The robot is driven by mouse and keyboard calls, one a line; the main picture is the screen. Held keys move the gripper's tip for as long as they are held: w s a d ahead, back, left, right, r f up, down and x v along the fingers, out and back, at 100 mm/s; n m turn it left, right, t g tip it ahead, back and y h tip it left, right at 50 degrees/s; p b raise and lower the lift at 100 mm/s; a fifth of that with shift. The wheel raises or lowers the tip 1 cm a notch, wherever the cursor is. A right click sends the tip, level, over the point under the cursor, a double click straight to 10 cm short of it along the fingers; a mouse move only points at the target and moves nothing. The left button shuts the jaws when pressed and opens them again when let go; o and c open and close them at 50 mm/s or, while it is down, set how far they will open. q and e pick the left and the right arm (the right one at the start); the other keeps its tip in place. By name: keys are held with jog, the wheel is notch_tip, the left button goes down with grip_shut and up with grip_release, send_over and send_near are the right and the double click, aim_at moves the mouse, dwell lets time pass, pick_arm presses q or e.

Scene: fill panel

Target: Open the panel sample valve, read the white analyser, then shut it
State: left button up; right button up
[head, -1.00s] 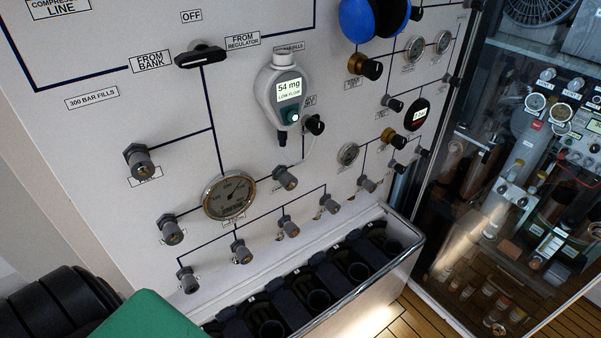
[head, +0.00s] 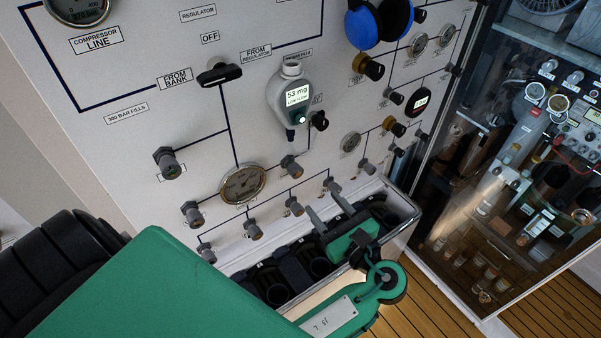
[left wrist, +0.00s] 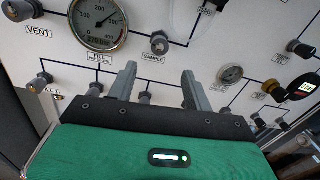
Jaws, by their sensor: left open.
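The white analyser (head: 293,95) hangs on the panel. Its lit screen reads 53 mg with LOW FLOW below. The sample valve (head: 291,166) is a small grey knob right of the round gauge. It also shows in the left wrist view, above its SAMPLE label (left wrist: 153,58); whether it is open cannot be told from its knob. My left gripper (head: 321,200) is open and empty, below and to the right of the valve, apart from it. In the left wrist view the spread fingers (left wrist: 159,73) point at the panel just below the SAMPLE label.
Similar knobs, such as one (head: 294,207) in the row below, sit close by. The round gauge (head: 242,184) is left of the valve. An open-topped bin (head: 405,205) of dark holders runs along the panel's foot under my gripper. A glass-fronted cabinet (head: 480,190) stands right.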

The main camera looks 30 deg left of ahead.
aim_at(297, 174)
pick_arm(q)
jog(key=x, duration=1.1)
jog(key=shift+w+a+f, duration=0.1)
jog(key=shift+w, duration=0.05)
jog(key=c, duration=1)
jog(key=shift+o, duration=0.2)
jog(key=shift+n, duration=0.4)
jog(key=n+b, duration=0.1)
jog(key=n, duration=0.1)
jog(key=shift+f+n+b, duration=0.15)
jog(key=shift+n+b, duration=0.15)
jog(key=shift+b, duration=0.05)
jog(key=shift+n+b, duration=0.95)
jog(key=shift+n, duration=0.45)
